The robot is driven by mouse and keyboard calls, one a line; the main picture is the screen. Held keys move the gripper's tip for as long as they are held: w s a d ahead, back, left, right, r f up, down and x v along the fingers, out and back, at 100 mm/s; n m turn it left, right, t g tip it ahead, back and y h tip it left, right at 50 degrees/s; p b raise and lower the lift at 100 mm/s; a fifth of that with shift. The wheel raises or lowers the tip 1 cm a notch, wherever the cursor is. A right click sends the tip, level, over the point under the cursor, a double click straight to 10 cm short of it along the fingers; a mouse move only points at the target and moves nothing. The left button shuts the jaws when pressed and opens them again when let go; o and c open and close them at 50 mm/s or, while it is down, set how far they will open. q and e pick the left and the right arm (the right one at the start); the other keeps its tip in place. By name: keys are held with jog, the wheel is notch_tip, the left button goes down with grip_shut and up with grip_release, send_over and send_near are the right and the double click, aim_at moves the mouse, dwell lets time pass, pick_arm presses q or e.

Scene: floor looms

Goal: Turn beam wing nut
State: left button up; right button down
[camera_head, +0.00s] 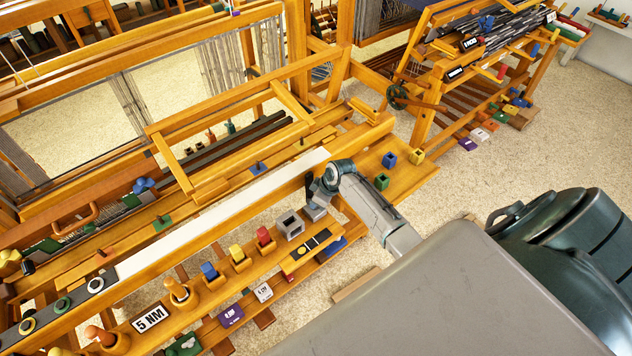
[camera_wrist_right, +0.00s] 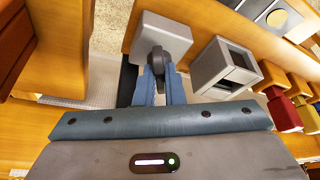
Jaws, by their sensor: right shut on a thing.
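The dark wing nut (camera_wrist_right: 158,62) sits in front of a grey block (camera_wrist_right: 165,35) on the wooden beam in the right wrist view. My right gripper (camera_wrist_right: 161,82) is shut on the wing nut, its two blue-grey fingers on either side of it. In the head view my right gripper (camera_head: 318,192) reaches the front beam of the loom beside the grey block (camera_head: 315,211). The wing nut is mostly hidden there by the gripper. My left gripper is in neither view.
A hollow grey box (camera_wrist_right: 226,68) stands close beside the grey block; the head view shows it too (camera_head: 290,226). Red, yellow and blue pieces (camera_head: 236,252) sit in a row along the front shelf. Blue and green blocks (camera_head: 389,159) lie on the beam end to the right.

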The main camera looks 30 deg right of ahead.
jog(key=shift+d+n+g+b, duration=0.1)
jog(key=shift+n+g+b, duration=0.2)
jog(key=shift+n+b, duration=0.5)
jog(key=shift+n, duration=0.4)
jog(key=c, duration=1.5)
grip_release()
jog(key=shift+y, duration=0.3)
jog(key=shift+r, duration=0.1)
jog(key=shift+b+v, duration=1.15)
jog(key=shift+v, duration=4.15)
